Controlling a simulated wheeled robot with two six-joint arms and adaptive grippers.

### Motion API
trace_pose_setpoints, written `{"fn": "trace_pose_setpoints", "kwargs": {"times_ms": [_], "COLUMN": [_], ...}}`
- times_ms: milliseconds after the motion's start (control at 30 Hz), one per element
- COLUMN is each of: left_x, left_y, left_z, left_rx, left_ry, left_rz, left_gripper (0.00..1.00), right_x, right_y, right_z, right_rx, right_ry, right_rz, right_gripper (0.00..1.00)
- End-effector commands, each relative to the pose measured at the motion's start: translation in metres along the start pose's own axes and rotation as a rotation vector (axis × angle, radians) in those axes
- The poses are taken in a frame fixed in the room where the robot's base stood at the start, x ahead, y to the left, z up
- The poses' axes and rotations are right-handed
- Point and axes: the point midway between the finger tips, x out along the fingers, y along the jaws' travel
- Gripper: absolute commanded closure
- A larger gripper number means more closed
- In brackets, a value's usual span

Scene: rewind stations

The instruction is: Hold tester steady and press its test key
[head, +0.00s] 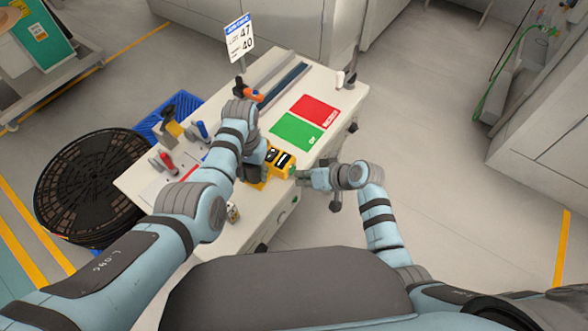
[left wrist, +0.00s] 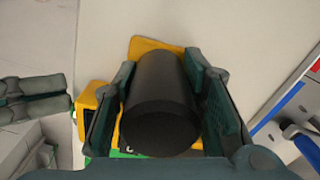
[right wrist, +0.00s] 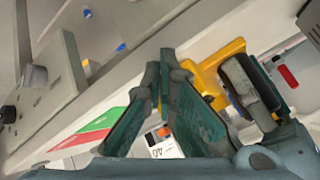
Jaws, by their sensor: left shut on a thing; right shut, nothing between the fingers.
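The yellow and black tester (head: 280,161) is at the front edge of the white bench. In the left wrist view a black cylinder (left wrist: 160,105) stands between the fingers, with yellow parts (left wrist: 150,46) around it. My left gripper (head: 256,170) is shut on this black part of the tester. My right gripper (head: 297,176) is shut and empty, its tips close to the right end of the tester; whether they touch cannot be told. In the right wrist view its fingers (right wrist: 168,62) are together, with a yellow part (right wrist: 218,66) just beyond. The test key cannot be made out.
A green mat (head: 296,132) and a red mat (head: 316,110) lie on the bench (head: 262,112) behind the tester. A blue and a red-handled tool (head: 167,163) stand to the left. A small patterned object (head: 233,212) sits near the front edge.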

Motion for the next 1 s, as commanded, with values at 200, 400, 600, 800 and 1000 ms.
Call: {"fn": "trace_pose_setpoints", "kwargs": {"times_ms": [200, 400, 600, 800, 1000], "left_x": [-0.0002, -0.0002, -0.0002, -0.0002, -0.0001], "left_y": [0.0001, 0.0002, 0.0003, 0.0005, 0.0006], "left_z": [-0.0001, -0.0001, -0.0001, -0.0001, -0.0001], "left_rx": [0.0, 0.0, 0.001, 0.001, 0.001], "left_ry": [0.0, 0.0, 0.0, 0.0, 0.0], "left_rz": [0.0, 0.0, 0.001, 0.001, 0.001], "left_gripper": [1.0, 1.0, 1.0, 1.0, 1.0], "right_x": [0.0019, 0.0036, 0.004, 0.0028, -0.0045], "right_y": [-0.0016, -0.0029, -0.0031, -0.0022, 0.0035], "right_z": [-0.0015, -0.0027, -0.003, -0.0024, 0.0029], "right_rx": [0.0, 0.0, 0.0, 0.0, 0.0], "right_ry": [0.0, 0.0, 0.0, 0.001, 0.0], "right_rz": [-0.001, -0.001, -0.001, 0.0, 0.001], "right_gripper": [1.0, 1.0, 1.0, 1.0, 1.0]}}
